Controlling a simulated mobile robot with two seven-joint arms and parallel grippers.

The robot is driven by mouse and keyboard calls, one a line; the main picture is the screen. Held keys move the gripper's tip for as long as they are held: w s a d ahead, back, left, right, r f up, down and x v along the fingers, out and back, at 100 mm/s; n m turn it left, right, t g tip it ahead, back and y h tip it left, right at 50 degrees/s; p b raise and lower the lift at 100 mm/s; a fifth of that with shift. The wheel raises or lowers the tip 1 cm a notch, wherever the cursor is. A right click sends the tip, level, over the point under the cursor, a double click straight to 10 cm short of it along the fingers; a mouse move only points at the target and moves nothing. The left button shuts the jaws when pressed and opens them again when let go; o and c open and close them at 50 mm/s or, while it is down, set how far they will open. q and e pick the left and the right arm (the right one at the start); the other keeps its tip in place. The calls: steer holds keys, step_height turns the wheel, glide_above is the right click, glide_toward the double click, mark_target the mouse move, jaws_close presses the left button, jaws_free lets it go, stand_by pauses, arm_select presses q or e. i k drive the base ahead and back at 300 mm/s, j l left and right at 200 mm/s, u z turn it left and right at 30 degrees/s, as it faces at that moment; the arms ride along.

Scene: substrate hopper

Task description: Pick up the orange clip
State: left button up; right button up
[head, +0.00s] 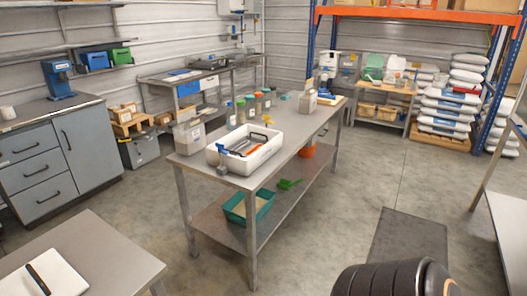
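A white bin (226,158) stands on the near end of the long metal table (240,180). Grey and dark items lie in it, with a small orange strip (262,147) among them. The strip is too small to tell whether it is the orange clip. No other thing that I can make out as an orange clip shows. Neither of my grippers is in view.
A green tub (246,209) and green scoop (289,184) lie on the lower shelf. Another table (110,248) is at the near left. Floor right of the long table is open, with a dark mat (408,245).

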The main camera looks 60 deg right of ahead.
mark_target(245, 156)
steer(key=z, duration=1.75)
